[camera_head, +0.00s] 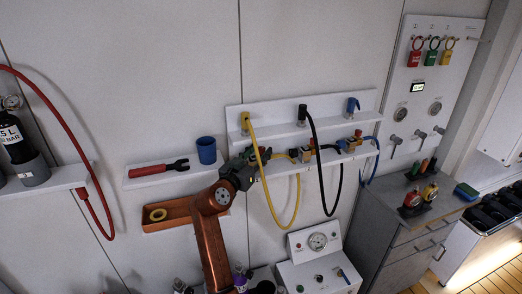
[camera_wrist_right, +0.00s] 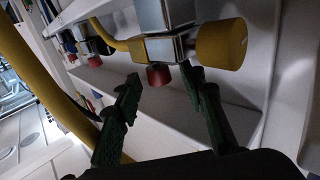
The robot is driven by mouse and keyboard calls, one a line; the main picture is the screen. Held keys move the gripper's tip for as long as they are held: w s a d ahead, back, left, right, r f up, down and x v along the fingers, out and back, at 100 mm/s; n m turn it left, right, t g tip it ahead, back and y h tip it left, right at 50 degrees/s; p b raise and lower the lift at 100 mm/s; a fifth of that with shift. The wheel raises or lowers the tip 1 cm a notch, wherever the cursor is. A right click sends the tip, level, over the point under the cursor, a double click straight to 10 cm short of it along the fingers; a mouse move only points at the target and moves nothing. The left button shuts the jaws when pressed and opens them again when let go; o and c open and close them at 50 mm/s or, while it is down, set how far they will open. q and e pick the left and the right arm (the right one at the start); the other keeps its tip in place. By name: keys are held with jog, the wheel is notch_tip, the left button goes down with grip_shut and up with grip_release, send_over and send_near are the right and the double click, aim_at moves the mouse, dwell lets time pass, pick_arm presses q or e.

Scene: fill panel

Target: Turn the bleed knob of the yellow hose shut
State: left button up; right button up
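The yellow hose (camera_head: 268,190) hangs in a loop from the wall rack in the head view. In the right wrist view the yellow hose (camera_wrist_right: 35,75) runs down the left side. A silver valve block (camera_wrist_right: 165,47) carries a small red knob (camera_wrist_right: 159,75) underneath and a larger yellow round knob (camera_wrist_right: 221,45) at its right end. Which one is the bleed knob is not marked. My right gripper (camera_wrist_right: 162,76) is open, fingertips spread below the block, with the red knob showing between them; contact cannot be told. It also shows in the head view (camera_head: 243,160), partly covering the valve. My left gripper is not in view.
The rack (camera_head: 285,113) also holds a black hose (camera_head: 322,165) and a blue hose (camera_head: 377,155) with similar valves to the right. A small shelf (camera_head: 150,180) with a red wrench (camera_head: 155,169) and blue cup (camera_head: 206,150) is close on the left. An orange tray (camera_head: 178,221) lies below.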

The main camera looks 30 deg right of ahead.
aim_at(262, 152)
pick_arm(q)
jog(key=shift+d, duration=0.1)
pick_arm(e)
jog(key=v, duration=1)
jog(key=shift+d, duration=0.1)
jog(key=d+n+t+y+p, duration=0.1)
jog(key=p, duration=0.2)
jog(key=d+n+t+y+p, duration=0.1)
jog(key=d+p, duration=0.1)
jog(key=p, duration=0.1)
jog(key=d+t+y+p, duration=0.1)
jog(key=d+p, duration=0.1)
jog(key=shift+w+f+n+p, duration=0.15)
jog(key=shift+w+n+p, duration=0.25)
jog(key=n+t+y+p, duration=0.1)
jog(key=p, duration=0.2)
jog(key=s+d+n+t+y+p, duration=0.1)
jog(key=y+p, duration=0.1)
jog(key=shift+d+t+p, duration=0.2)
jog(key=shift+t+p, duration=0.2)
jog(key=shift+w+d+n+t+y+p, duration=0.2)
jog(key=shift+n+t+y+p, duration=0.15)
jog(key=shift+p, duration=0.25)
jog(key=x, duration=0.7)
jog(key=shift+p, duration=0.4)
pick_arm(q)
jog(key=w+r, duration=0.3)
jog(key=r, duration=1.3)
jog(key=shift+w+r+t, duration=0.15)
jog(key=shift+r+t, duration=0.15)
